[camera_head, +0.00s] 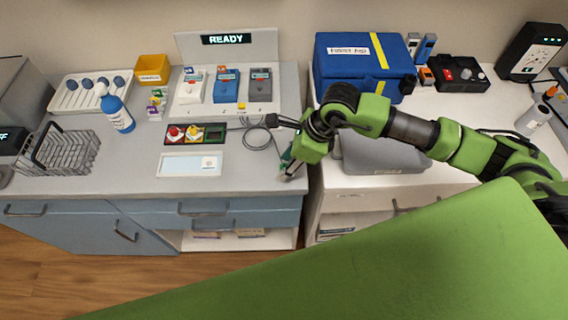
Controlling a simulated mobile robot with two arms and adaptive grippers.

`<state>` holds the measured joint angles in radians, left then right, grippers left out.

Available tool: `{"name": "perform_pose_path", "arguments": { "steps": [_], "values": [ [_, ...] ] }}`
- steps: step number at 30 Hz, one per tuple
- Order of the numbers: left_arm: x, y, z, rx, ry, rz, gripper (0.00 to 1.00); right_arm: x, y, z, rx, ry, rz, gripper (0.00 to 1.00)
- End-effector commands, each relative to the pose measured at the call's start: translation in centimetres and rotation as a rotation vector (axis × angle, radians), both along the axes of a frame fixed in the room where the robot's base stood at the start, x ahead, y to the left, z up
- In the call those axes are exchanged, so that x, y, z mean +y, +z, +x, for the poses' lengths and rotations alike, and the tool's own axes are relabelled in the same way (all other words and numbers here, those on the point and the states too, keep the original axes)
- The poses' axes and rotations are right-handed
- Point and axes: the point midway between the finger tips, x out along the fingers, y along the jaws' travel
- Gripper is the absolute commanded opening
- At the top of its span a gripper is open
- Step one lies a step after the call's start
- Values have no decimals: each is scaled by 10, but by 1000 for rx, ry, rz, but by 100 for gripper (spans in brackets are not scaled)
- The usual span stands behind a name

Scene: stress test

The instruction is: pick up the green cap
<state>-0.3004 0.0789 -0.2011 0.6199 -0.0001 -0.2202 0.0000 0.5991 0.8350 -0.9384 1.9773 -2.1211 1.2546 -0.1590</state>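My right gripper (292,170) is low over the right end of the left counter, close to its front edge, with its arm coming in from the right. Its fingers are small and partly hidden by the wrist, so I cannot tell whether they are open or shut. A small dark-green thing (286,158), possibly the green cap, shows right beside the fingers; I cannot tell whether it is held. My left gripper is not in view.
A white panel (189,165) lies before the tray. A READY station (228,53), spray bottle (117,112) and wire basket (70,152) stand farther left. A blue case (345,70) is behind my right arm.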

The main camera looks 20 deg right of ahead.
Motion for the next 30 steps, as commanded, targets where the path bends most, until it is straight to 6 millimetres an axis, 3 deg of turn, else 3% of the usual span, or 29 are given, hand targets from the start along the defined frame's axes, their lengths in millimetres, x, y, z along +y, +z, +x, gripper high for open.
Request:
{"name": "perform_pose_path", "arguments": {
  "steps": [6, 9, 10, 23, 30],
  "values": [
    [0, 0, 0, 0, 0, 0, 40, 0, -1, 0, 0, 1, 0, 36],
    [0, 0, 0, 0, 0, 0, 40, 0, -1, 0, 0, 0, 0, 10],
    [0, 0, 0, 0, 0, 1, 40, 0, -1, 0, 0, 0, 0, 6],
    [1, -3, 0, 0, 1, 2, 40, 0, 1, 1, -1, 0, 0, 6],
    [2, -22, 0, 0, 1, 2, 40, 0, 25, 2, -8, 1, 0, 6]
  ]
}}
